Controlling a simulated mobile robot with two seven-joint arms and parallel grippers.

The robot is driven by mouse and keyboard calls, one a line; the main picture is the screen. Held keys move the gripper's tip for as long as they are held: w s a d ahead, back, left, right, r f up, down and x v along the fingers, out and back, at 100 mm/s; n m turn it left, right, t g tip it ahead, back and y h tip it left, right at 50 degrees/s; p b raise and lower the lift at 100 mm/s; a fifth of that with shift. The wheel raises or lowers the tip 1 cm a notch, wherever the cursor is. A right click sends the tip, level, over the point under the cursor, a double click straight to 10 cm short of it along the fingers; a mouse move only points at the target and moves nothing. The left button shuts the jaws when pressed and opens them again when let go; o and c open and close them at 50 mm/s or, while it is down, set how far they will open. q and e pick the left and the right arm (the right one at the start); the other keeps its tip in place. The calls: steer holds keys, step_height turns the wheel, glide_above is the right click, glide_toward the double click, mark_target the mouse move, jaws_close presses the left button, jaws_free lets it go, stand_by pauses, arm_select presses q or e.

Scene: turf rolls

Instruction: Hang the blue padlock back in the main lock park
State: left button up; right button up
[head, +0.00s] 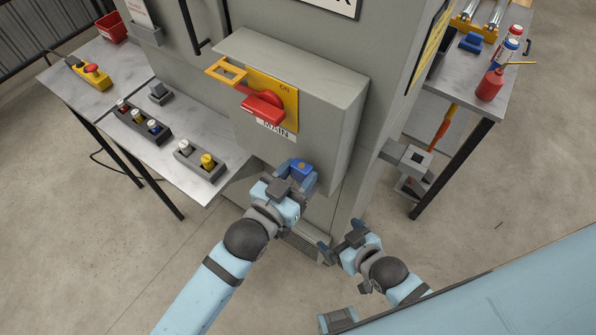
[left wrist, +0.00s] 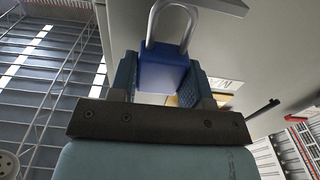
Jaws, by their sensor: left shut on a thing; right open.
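My right gripper (head: 341,239) is open and empty, lower and to the right. The MAIN switch has a red handle (head: 264,107) on a yellow plate (head: 284,97), with a yellow bracket (head: 226,72) to its left. I cannot tell which part is the main lock park.
The grey switch box (head: 335,100) juts out above my left gripper. Left, a table (head: 185,110) bears a rack with several coloured pieces (head: 142,123) and a rack with white and yellow pieces (head: 199,161). Right, another table (head: 468,98) holds bottles. The floor between is clear.

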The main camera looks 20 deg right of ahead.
arm_select(q)
steer(key=shift+f+b, duration=1)
steer(key=shift+f, duration=1)
steer(key=o, duration=1.1)
steer(key=shift+c, duration=0.2)
steer(key=b+v, duration=0.1)
steer(key=v, duration=1.3)
steer(key=shift+b, duration=0.35)
steer(key=shift+w+d, duration=0.1)
steer(key=a+f+n+y+p, duration=0.3)
steer(key=a+f+y, duration=0.2)
steer(key=a, duration=0.5)
steer(key=a+f+n+y+p, duration=0.2)
steer(key=a+f+n+y, duration=0.2)
steer(key=a, duration=0.6)
step_height(320, 180, down, 4)
steer(key=shift+s+a+r+y+p, duration=0.15)
steer(key=shift+s+y+p, duration=0.3)
steer(key=shift+y, duration=0.55)
